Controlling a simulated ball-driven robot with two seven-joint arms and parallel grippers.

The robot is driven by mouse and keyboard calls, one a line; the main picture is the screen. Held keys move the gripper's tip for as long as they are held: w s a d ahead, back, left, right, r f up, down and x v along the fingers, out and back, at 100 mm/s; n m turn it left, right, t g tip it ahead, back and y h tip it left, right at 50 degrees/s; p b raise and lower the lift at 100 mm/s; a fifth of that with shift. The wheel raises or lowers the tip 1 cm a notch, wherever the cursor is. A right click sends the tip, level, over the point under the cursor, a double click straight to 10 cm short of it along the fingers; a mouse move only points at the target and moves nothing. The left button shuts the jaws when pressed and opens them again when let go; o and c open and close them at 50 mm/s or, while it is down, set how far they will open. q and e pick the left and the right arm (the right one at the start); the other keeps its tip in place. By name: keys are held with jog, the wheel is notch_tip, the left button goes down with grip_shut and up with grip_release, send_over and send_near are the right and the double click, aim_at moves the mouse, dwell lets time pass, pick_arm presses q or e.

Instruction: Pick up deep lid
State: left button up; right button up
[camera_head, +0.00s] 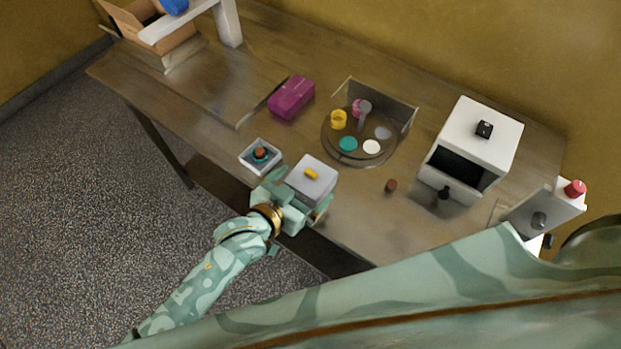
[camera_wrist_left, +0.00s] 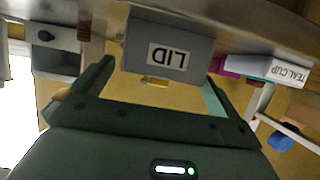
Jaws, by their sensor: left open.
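The deep lid (camera_head: 318,184) is a grey-white box-shaped piece with a yellow handle (camera_head: 310,174) on top. It stands at the table's front edge. In the left wrist view, which is upside down, the lid (camera_wrist_left: 190,38) shows a plate reading "LID", and its handle (camera_wrist_left: 155,82) is near the jaws. My left gripper (camera_head: 297,200) is open at the near side of the lid. In the wrist view the left gripper's fingers (camera_wrist_left: 157,85) are spread to either side of the lid's front. Whether they touch it I cannot tell. My right gripper is not in view.
A white tray (camera_head: 246,158) labelled "TEAL CUP" stands left of the lid. Behind are a magenta box (camera_head: 291,97) and a round turntable (camera_head: 330,139) with coloured discs and a back screen. A small brown piece (camera_head: 390,186) and a white machine (camera_head: 477,130) stand to the right.

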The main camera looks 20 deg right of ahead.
aim_at(306, 183)
pick_arm(q)
jog(key=b+x, duration=0.1)
jog(key=x, duration=0.3)
jog(key=shift+w+d+f, duration=0.1)
jog(key=shift+w+f, duration=0.05)
jog(key=shift+w, duration=0.05)
jog(key=shift+s, duration=0.1)
jog(key=c, duration=0.9)
